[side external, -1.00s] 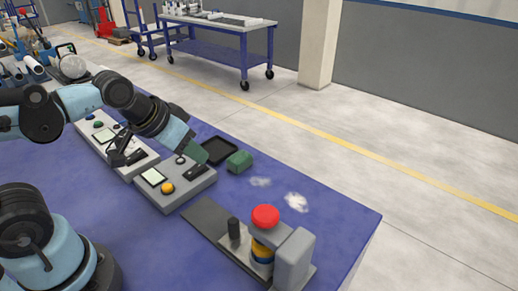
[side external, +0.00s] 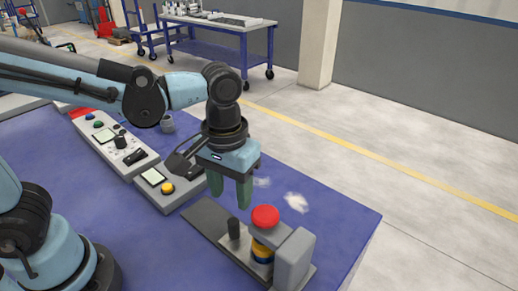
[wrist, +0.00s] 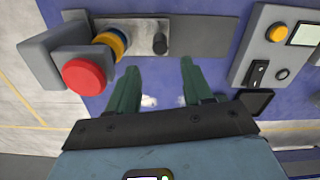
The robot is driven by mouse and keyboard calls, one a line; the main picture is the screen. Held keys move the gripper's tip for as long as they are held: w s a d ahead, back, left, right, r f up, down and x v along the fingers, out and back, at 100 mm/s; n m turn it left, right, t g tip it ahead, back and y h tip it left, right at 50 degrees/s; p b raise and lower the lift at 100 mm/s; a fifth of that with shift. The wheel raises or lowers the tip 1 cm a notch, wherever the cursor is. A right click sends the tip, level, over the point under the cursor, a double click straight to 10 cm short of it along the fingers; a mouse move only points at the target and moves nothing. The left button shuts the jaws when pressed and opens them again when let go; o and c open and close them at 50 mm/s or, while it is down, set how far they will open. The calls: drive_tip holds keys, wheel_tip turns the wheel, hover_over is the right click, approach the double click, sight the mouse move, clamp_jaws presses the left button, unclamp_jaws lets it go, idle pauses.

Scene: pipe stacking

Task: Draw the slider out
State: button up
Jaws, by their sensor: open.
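The slider is a light grey plate (wrist: 141,30) with an upright black knob (wrist: 160,43), lying on a dark grey rail (side external: 203,216). The black knob also stands up in the side view (side external: 234,229). At the rail's end are a blue and yellow ring stack (side external: 262,252), a red round cap (side external: 265,216) and a grey block (side external: 294,260). My gripper (side external: 231,195) points down above the table, its green fingers apart and empty. In the wrist view its fingertips (wrist: 160,68) lie to either side of the knob, apart from it.
A grey box with a screen and yellow button (side external: 167,188) stands left of the rail. A longer control panel (side external: 116,147) is behind it. The rail's left end is bare.

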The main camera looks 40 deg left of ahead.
sight(233, 221)
drive_tip(key=shift+f, duration=4.75)
clamp_jaws()
